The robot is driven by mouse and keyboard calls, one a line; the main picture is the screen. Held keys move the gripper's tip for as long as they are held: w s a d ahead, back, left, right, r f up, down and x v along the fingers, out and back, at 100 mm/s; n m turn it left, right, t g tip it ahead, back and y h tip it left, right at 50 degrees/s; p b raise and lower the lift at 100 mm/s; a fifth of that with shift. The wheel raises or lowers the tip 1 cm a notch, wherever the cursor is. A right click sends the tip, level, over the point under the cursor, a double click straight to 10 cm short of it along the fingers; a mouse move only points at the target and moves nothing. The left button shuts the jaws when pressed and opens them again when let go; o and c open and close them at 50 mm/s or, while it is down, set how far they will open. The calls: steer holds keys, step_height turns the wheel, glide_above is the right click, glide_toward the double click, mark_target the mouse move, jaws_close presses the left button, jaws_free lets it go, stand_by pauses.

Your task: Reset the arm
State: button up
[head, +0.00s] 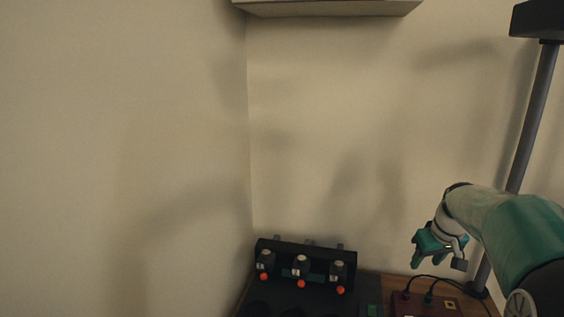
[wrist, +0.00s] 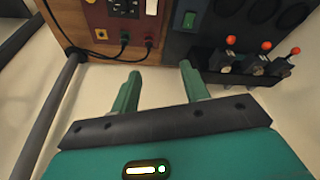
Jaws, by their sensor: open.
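My arm reaches in from the right in the head view. My gripper (head: 432,258) hangs at its end, above the right part of the bench. In the wrist view my gripper (wrist: 160,90) shows two green fingers set well apart, with nothing between them. Pale wall lies behind the gap between the fingers. The gripper touches nothing that I can see.
A grey pole (head: 530,120) rises at the right. A pale box (head: 330,8) hangs above. The wall area between is clear.

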steer(key=s+a+r, duration=0.5)
steer(key=s+a, duration=0.8)
steer(key=a, duration=0.1)
steer(key=s+a+f+t, duration=0.1)
steer(key=s+a, duration=0.2)
steer(key=s, duration=0.3)
steer(key=s+a+f+m, duration=0.1)
steer(key=s+a+f, duration=0.1)
steer(key=s, duration=0.5)
steer(key=shift+a+t, duration=0.4)
steer(key=shift+a, duration=0.4)
steer(key=shift+s+d, duration=0.1)
